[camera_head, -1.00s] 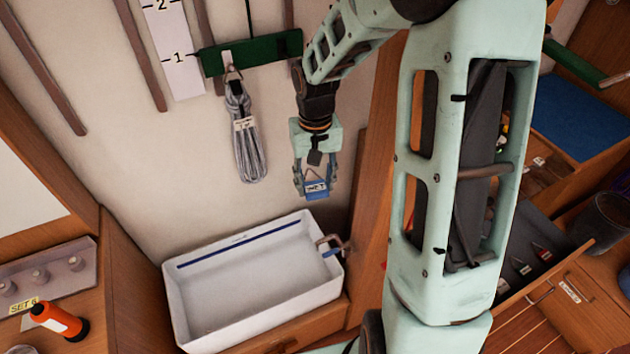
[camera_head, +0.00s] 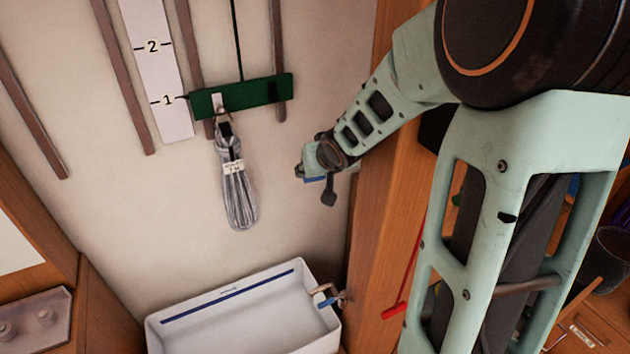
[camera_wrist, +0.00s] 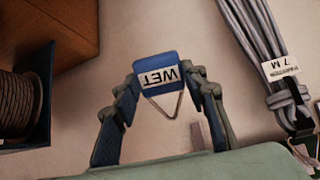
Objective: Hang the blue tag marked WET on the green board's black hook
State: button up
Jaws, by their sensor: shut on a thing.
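The blue tag (camera_wrist: 148,88) shows its white WET label upside down in the wrist view, with a wire loop below it. My gripper (camera_wrist: 161,82) is shut on the tag, one finger at each side. In the head view my gripper (camera_head: 308,172) is right of and below the green board (camera_head: 262,94), apart from it, and only a bit of the blue tag (camera_head: 314,179) shows. A grey coiled line (camera_head: 237,190) with a white label hangs below the board's left part. The black hook is too small to make out clearly.
A white tray (camera_head: 172,336) with a blue stripe stands below. A wooden post (camera_head: 388,190) is right of my gripper. The wrist view shows the coil (camera_wrist: 250,40) at right and a brown rope reel (camera_wrist: 18,105) at left. Bare wall lies between coil and gripper.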

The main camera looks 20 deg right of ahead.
jog(key=shift+w+a+r+t+b, duration=0.2)
jog(key=shift+w+r+t+b, duration=0.15)
jog(key=shift+r+t, duration=0.35)
jog(key=r+t, duration=0.1)
jog(key=r+t+y+b, duration=0.1)
jog(key=r+n+t, duration=0.1)
jog(key=r, duration=0.1)
jog(key=shift+w+a+r+b, duration=0.1)
jog(key=shift+w+a+b, duration=0.2)
jog(key=shift+a+b, duration=0.1)
notch_tip(320, 180, up, 5)
jog(key=s+a+n+t+y+b, duration=0.1)
jog(key=a+t+y, duration=0.1)
jog(key=b+x, duration=0.3)
jog(key=x, duration=0.6)
jog(key=shift+w+b, duration=0.3)
jog(key=shift+a, duration=0.1)
jog(key=o, duration=1.2)
